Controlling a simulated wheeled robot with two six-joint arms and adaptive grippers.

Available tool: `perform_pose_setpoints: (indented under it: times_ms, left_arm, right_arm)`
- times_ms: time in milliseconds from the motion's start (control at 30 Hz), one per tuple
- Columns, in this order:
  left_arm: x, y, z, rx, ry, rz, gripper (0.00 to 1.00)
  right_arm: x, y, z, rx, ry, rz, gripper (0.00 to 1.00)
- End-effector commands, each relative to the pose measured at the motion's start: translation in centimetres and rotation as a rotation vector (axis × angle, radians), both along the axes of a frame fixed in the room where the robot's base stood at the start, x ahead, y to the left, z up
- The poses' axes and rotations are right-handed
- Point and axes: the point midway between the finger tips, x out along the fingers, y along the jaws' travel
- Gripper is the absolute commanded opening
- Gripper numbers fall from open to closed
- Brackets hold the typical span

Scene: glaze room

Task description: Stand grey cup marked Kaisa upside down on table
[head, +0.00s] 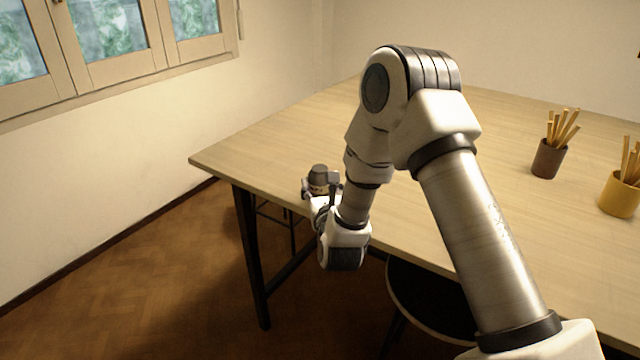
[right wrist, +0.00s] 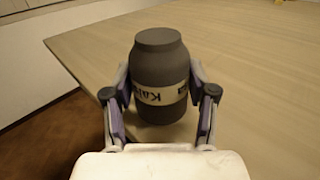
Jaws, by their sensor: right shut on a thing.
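The grey cup (right wrist: 160,68) is between the fingers of my right gripper (right wrist: 160,98), which is shut on its sides. A narrower, flat, closed grey end faces up, and no opening shows there. In the head view the cup (head: 319,172) is small and partly hidden by my right gripper (head: 322,188), at the near left edge of the table (head: 270,140). I cannot tell whether its lower end touches the tabletop. My left gripper is out of view.
A brown pot (head: 548,160) and a yellow pot (head: 619,196), both holding sticks, stand at the right of the table. A dark round stool (head: 425,300) is below the near edge. The tabletop beyond the cup is clear. A windowed wall runs along the left.

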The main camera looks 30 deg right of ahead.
Motion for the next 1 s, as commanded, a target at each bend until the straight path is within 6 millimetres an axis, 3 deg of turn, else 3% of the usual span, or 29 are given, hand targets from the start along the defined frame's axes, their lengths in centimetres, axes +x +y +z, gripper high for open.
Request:
perform_pose_setpoints:
  times_ms: [633,667,700,733,1000]
  left_arm:
    - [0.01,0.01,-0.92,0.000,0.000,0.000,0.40]
    - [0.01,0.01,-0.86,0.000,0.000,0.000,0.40]
    - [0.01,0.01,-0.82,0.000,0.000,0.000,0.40]
    - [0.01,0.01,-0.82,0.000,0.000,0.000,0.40]
    - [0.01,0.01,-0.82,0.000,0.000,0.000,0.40]
  right_arm:
    - [0.00,0.00,-0.60,0.000,-0.001,0.000,0.26]
    - [0.00,0.00,-0.53,0.000,-0.001,0.000,0.64]
    - [0.00,0.00,-0.50,0.000,0.000,0.000,0.78]
    - [0.00,0.00,-0.50,0.000,0.000,0.000,0.86]
    - [-0.01,0.00,-0.55,0.000,0.001,0.000,0.86]
